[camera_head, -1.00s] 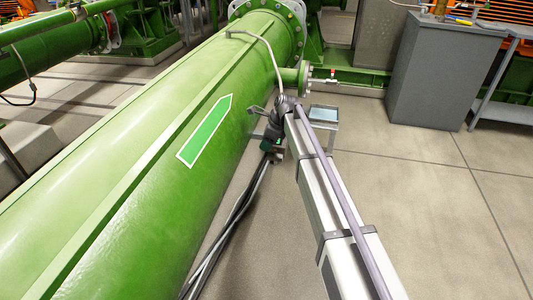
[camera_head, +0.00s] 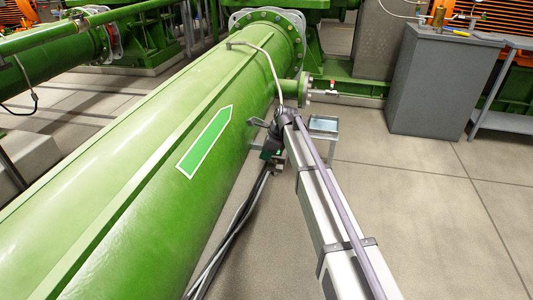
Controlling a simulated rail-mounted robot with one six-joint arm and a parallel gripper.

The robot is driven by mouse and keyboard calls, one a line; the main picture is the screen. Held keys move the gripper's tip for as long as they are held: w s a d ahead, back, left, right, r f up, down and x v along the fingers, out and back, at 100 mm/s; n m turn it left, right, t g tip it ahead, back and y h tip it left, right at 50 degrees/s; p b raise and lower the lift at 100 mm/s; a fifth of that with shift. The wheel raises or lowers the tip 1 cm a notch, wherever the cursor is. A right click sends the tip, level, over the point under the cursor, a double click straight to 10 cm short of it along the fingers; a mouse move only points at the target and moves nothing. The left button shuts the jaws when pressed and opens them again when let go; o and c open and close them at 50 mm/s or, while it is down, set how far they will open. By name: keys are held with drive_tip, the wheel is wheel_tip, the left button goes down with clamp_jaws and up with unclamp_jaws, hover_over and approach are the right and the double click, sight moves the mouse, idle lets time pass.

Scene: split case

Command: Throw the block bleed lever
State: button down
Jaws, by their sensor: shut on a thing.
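My gripper (camera_head: 271,143) is at the far end of my arm, low beside the right flank of the large green pipe (camera_head: 150,185). It is small, dark and partly hidden behind my wrist. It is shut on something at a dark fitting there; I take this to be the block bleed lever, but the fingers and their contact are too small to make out. A short grey handle-like piece (camera_head: 257,122) sticks out to the left beside my wrist. A thin grey tube (camera_head: 268,58) runs over the pipe and down to this spot.
Dark hoses (camera_head: 236,225) run from the fitting toward the lower left. A small grey box (camera_head: 324,124) stands just right of my wrist. A flanged green side branch (camera_head: 300,90) is beyond it. A grey cabinet (camera_head: 436,85) stands at the back right. The floor (camera_head: 440,220) at right is clear.

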sight(274, 158)
drive_tip(key=s+d+n+g+h, duration=0.1)
drive_tip(key=n, duration=0.4)
drive_tip(key=s+n+g+h, duration=0.1)
drive_tip(key=n+g, duration=0.1)
drive_tip(key=n, duration=0.4)
drive_tip(key=s+d+n+g+h, duration=0.1)
drive_tip(key=n+g, duration=0.1)
drive_tip(key=n, duration=0.4)
drive_tip(key=shift+s+d+h, duration=0.3)
drive_tip(key=shift+d+h, duration=0.05)
drive_tip(key=shift+h, duration=0.05)
drive_tip(key=shift+n, duration=0.3)
drive_tip(key=c, duration=1)
unclamp_jaws()
drive_tip(key=shift+r, duration=0.1)
